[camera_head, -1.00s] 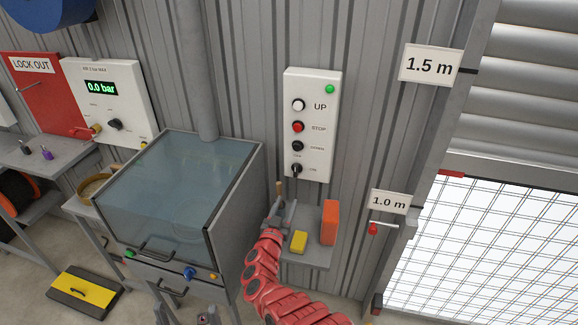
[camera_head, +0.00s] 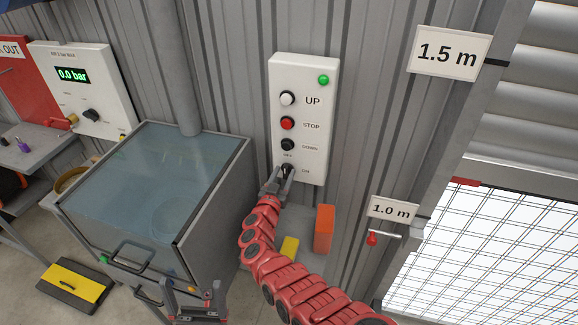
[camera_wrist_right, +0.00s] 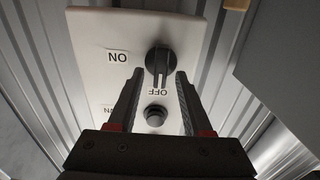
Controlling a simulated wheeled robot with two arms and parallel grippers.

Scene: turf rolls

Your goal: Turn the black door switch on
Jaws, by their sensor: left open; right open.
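The black door switch (camera_head: 287,169) is a rotary knob low on the white control panel (camera_head: 310,70). It also shows in the right wrist view (camera_wrist_right: 158,60), which sees the panel upside down. Its raised bar appears to point at the OFF label (camera_wrist_right: 158,92); the ON label (camera_wrist_right: 118,57) is off to the side. My right gripper (camera_head: 279,178) is at the switch, open. In the wrist view its fingertips (camera_wrist_right: 159,76) lie either side of the knob's bar; contact is unclear. My left gripper (camera_head: 195,292) is open and empty, low in front of the cabinet.
Above the switch are the DOWN (camera_head: 287,145), red STOP (camera_head: 287,123) and white UP (camera_head: 287,98) buttons, and a green lamp (camera_head: 323,79). A shelf below holds an orange block (camera_head: 324,228) and a yellow block (camera_head: 290,246). A glass-topped cabinet (camera_head: 150,190) stands left.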

